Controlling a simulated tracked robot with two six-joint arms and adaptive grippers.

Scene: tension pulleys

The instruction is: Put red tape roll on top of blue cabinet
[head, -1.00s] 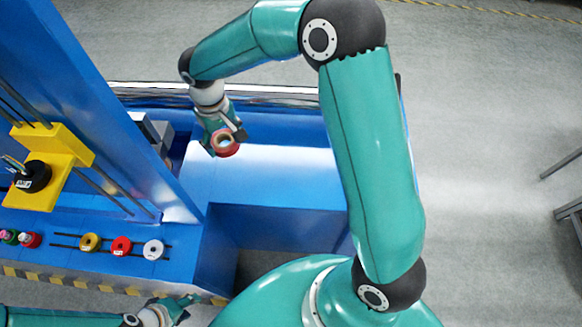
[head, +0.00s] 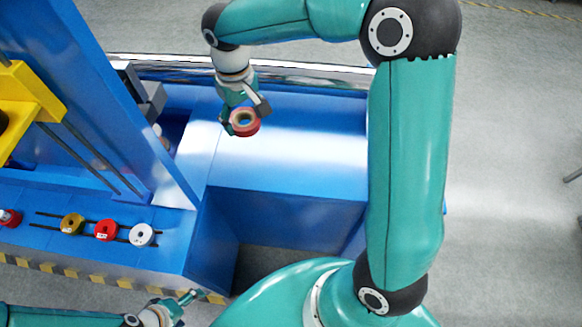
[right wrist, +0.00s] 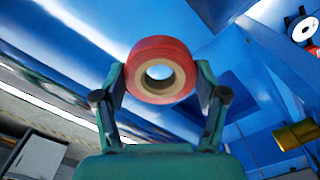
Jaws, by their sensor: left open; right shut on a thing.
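The red tape roll (head: 245,123) with a tan core is in my right gripper (head: 240,112), above the flat top of the blue cabinet (head: 300,165) in the head view. In the right wrist view the tape roll (right wrist: 161,52) sits between the fingertips of my right gripper (right wrist: 162,85), which are shut on it. I cannot tell the exact gap between roll and cabinet top. My left gripper (head: 182,303) is open and empty at the lower left, by the striped front edge of the blue machine.
A yellow roll (head: 72,223), a red roll (head: 106,230) and a white roll (head: 141,235) sit on rails at the left. A tall blue panel (head: 110,100) stands left of the cabinet top. The cabinet top is otherwise bare.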

